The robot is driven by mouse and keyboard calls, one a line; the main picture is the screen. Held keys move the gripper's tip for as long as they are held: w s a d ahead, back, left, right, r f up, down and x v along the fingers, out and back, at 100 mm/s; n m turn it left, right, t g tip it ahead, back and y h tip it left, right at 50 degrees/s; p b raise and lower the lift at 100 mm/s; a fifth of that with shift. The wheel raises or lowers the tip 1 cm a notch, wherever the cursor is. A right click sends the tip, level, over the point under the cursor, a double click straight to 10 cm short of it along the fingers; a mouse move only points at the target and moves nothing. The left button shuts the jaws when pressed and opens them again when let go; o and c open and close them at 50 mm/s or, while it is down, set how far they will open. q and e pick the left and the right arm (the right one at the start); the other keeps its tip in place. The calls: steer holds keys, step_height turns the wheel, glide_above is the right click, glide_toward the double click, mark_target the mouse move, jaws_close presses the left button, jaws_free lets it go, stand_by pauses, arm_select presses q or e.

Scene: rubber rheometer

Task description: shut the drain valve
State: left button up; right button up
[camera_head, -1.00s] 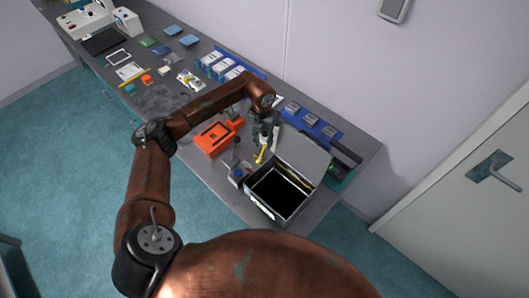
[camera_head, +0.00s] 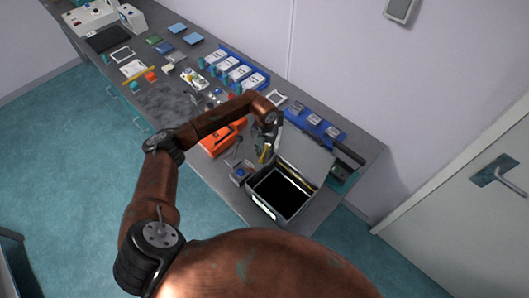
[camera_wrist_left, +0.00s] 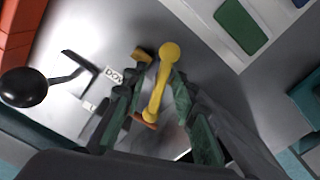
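A yellow lever with a round ball end (camera_wrist_left: 158,85) shows in the left wrist view, in front of a grey metal surface. It appears to be the drain valve handle. In the head view it is a small yellow spot (camera_head: 265,153) beside the open case. My left gripper (camera_wrist_left: 157,80) has its fingers on either side of the lever, with gaps between them and it, so it looks open. In the head view the left gripper (camera_head: 266,143) reaches down to the lever and partly covers it. The valve body is mostly hidden. My right gripper is in neither view.
A black ball-ended lever (camera_wrist_left: 25,87) stands left of the gripper. An open case with a dark inside (camera_head: 281,192) and raised lid sits close by. An orange box (camera_head: 219,142) is left of the gripper. Blue trays (camera_head: 316,125) lie behind on the grey bench.

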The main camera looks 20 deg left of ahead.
arm_select(q)
steer(key=shift+c, duration=0.7)
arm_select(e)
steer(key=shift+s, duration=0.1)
arm_select(q)
jaws_close()
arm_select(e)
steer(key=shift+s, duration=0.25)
